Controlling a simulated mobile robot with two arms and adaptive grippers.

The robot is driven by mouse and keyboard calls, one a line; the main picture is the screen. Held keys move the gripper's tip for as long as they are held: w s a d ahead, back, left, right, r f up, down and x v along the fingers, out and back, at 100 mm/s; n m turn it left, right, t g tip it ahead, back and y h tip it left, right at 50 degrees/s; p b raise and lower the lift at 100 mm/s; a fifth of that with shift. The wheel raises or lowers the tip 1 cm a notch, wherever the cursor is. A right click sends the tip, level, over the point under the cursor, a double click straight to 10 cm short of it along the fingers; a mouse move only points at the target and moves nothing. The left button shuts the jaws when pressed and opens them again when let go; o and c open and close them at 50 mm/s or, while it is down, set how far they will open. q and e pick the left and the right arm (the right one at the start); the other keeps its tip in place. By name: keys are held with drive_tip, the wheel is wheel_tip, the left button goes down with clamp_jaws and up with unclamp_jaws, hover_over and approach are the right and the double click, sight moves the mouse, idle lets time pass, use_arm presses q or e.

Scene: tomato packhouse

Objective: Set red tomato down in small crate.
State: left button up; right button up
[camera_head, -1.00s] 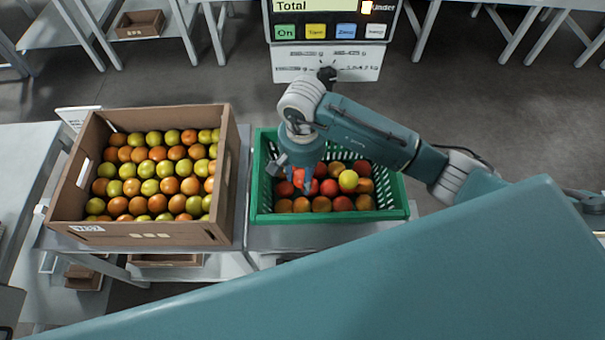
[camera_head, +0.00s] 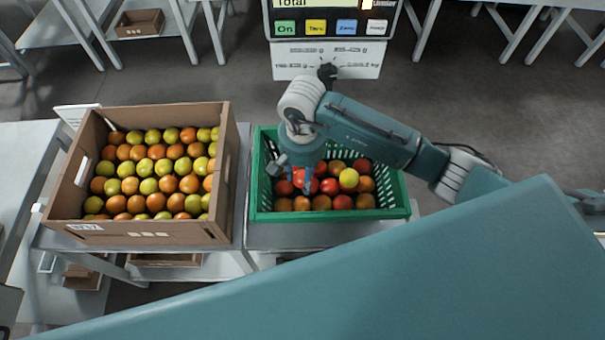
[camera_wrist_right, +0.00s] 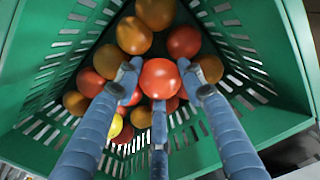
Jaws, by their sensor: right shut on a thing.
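The small crate is the green slatted crate (camera_head: 331,215), partly filled with red, orange and yellow-green tomatoes. My right gripper (camera_head: 304,189) points down inside its left half. In the right wrist view its three blue fingers (camera_wrist_right: 160,90) are closed around a red tomato (camera_wrist_right: 160,78). Other tomatoes lie below and around it, and I cannot tell whether the held one touches them. In the head view the fingers partly cover the held tomato. My left gripper is not in view.
A large cardboard box (camera_head: 143,233) full of orange and yellow-green tomatoes stands to the left of the crate. A scale display (camera_head: 328,28) stands behind. The crate walls (camera_wrist_right: 262,62) rise around my fingers. My own teal arm link covers the lower right of the head view.

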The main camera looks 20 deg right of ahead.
drive_tip(key=shift+f, duration=0.2)
drive_tip(key=o, duration=0.9)
drive_tip(key=c, duration=0.3)
drive_tip(key=shift+c, duration=0.2)
drive_tip(key=shift+r, duration=0.1)
drive_tip(key=shift+r+p, duration=1.65)
drive_tip(key=shift+r, duration=1.8)
